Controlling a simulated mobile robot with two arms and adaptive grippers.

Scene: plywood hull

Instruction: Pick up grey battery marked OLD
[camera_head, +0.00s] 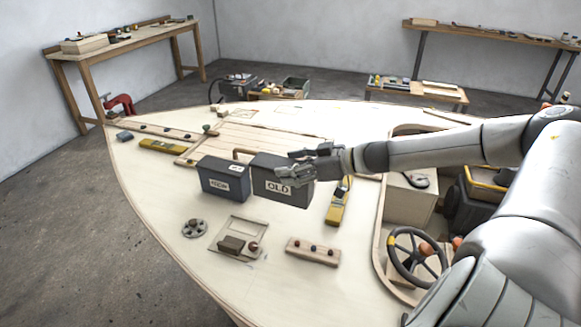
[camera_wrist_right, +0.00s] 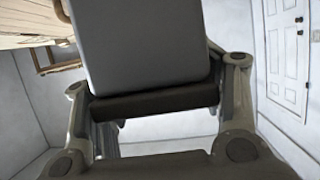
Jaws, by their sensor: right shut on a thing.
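The grey battery marked OLD (camera_head: 268,172) is near the middle of the boat deck (camera_head: 150,190) in the head view, its label facing me. My right gripper (camera_head: 302,168) reaches in from the right and is shut on its right end. In the right wrist view the battery (camera_wrist_right: 150,45) fills the space between the two fingers of the gripper (camera_wrist_right: 155,100). I cannot tell whether the battery's underside touches the deck. A second, bluish-grey battery (camera_head: 222,172) stands close to its left, with a label too small to read surely. My left gripper is not in view.
A yellow tool (camera_head: 337,205) lies right of the batteries. A wooden strip with knobs (camera_head: 313,251), a panel (camera_head: 238,238) and a round part (camera_head: 195,228) lie in front. A steering wheel (camera_head: 416,257) stands at the cockpit on the right. Deck at front left is clear.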

